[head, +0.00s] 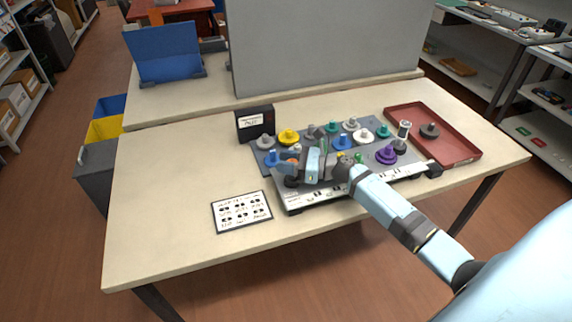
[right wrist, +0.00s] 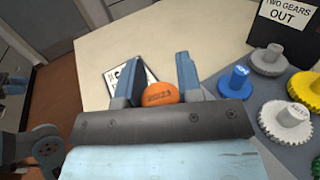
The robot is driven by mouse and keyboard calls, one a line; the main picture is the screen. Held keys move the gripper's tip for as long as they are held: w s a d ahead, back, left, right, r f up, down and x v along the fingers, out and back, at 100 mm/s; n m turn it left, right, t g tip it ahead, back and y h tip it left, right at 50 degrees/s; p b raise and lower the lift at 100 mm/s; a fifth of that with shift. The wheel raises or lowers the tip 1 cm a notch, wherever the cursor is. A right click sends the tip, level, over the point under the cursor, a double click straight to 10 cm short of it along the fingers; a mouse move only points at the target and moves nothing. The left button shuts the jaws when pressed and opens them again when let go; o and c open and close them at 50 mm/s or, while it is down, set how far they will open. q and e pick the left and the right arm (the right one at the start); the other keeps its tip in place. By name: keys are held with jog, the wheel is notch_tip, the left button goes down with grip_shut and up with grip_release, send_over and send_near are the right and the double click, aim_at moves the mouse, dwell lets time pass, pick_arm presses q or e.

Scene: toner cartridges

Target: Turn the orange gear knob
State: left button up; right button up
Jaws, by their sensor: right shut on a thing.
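The orange gear knob (right wrist: 160,94) shows between the fingers of my right gripper (right wrist: 158,80) in the right wrist view. Its round top carries dark lettering that I cannot read for sure. The two fingers are on either side of it and my right gripper is shut on it. In the head view my right gripper (head: 288,170) is at the left front of the grey gear board (head: 262,158), and only a bit of orange shows beside it. My left gripper is not in view.
Several coloured gears stand on the board, among them a blue gear (right wrist: 234,80) and a yellow gear (head: 289,137). A red tray (head: 455,145) holds a dark gear at right. A printed card (head: 242,212) lies in front. A black sign (head: 255,122) stands behind the board.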

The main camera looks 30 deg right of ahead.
jog(key=shift+s+n+g+y, duration=0.1)
jog(key=shift+n+g+y, duration=0.5)
jog(key=shift+g, duration=0.1)
jog(key=o, duration=0.9)
jog(key=shift+a, duration=0.1)
jog(key=b+v, duration=0.1)
jog(key=v, duration=1.2)
jog(key=shift+s+d+b, duration=0.3)
